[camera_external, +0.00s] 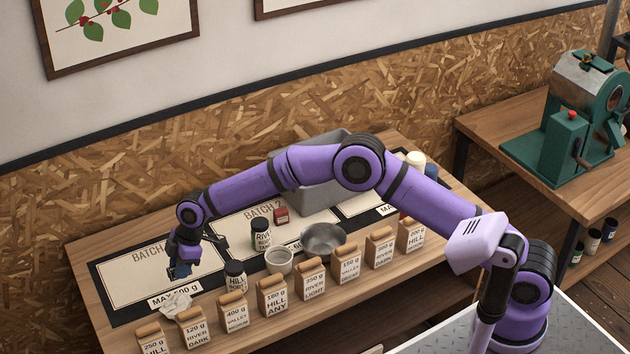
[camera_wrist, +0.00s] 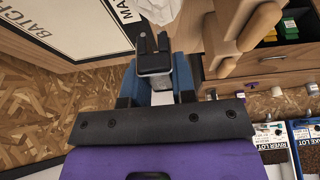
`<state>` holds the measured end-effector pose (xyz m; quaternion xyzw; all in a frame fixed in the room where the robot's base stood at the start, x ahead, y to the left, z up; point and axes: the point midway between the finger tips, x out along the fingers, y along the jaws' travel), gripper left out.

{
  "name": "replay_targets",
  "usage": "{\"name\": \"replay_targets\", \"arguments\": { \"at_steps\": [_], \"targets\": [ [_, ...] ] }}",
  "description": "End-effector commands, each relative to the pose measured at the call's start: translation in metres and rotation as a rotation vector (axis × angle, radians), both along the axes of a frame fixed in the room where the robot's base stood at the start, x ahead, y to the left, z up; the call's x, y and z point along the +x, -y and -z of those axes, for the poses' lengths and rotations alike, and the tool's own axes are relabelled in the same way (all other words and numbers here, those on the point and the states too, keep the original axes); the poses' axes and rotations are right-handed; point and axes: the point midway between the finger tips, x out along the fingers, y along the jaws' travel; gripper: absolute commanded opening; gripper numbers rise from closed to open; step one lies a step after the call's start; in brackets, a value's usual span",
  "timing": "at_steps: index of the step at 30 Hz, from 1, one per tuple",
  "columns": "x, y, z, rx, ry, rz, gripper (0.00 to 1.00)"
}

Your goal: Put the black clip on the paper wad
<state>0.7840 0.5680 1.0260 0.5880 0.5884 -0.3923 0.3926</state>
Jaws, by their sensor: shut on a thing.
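My gripper (camera_external: 181,268) is above the front edge of the left batch mat, pointing down. In the wrist view my gripper (camera_wrist: 155,78) has its blue fingers shut on the black clip (camera_wrist: 153,62), a small dark block with two prongs pointing away from me. In the outside view the clip cannot be told apart from the dark fingers. The paper wad (camera_external: 176,304), white and crumpled, lies below my gripper near the "MAX 500 g" label. It also shows in the wrist view (camera_wrist: 160,9), beyond the clip's prongs; a gap between them seems to show.
Several labelled paper bags (camera_external: 234,314) stand in a row along the table's front edge, close to the wad. A dark jar (camera_external: 235,276), another jar (camera_external: 261,237), a white cup (camera_external: 278,262) and a metal bowl (camera_external: 324,240) stand to the right. A grey bin (camera_external: 305,195) is behind.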

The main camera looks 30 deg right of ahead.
Motion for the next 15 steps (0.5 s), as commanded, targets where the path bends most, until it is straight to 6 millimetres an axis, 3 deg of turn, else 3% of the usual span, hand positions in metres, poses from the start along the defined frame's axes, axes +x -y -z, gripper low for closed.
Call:
{"name": "replay_targets", "arguments": {
  "at_steps": [7,15],
  "targets": [
    [0.0,0.001,0.043,-0.002,-0.002,0.001,0.03],
    [0.0,0.001,0.068,-0.001,0.0,0.001,0.03]
  ]
}}
